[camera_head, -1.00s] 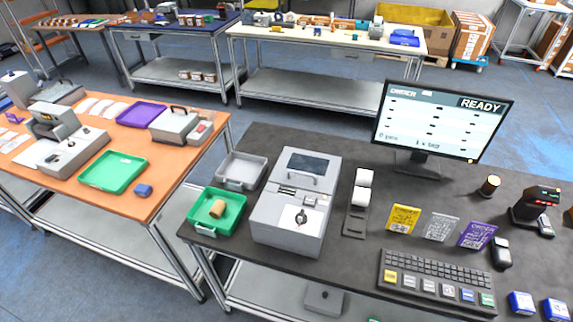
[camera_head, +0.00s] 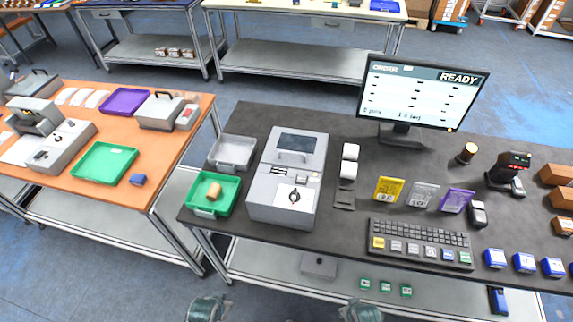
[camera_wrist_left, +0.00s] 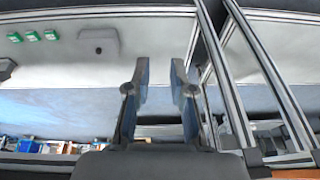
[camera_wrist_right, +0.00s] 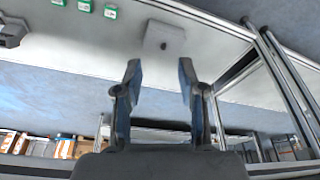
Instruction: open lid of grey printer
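The grey printer (camera_head: 287,177) stands on the dark table, left of the monitor. Its lid (camera_head: 298,148), with a dark window and a small handle on its front edge, appears closed. My left gripper (camera_wrist_left: 160,72) shows two fingers apart with nothing between them. My right gripper (camera_wrist_right: 160,75) is also open and empty. Both wrist views look at the table's lower shelf and frame, so both grippers are low and away from the printer. In the head view only the tops of my arms show at the bottom edge; the fingers are not seen there.
A green tray (camera_head: 227,192) with a tan roll and a grey tray (camera_head: 247,153) sit left of the printer. The monitor (camera_head: 423,92) and keyboard (camera_head: 421,242) are further right. The dark table's front edge lies between my arms and the printer.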

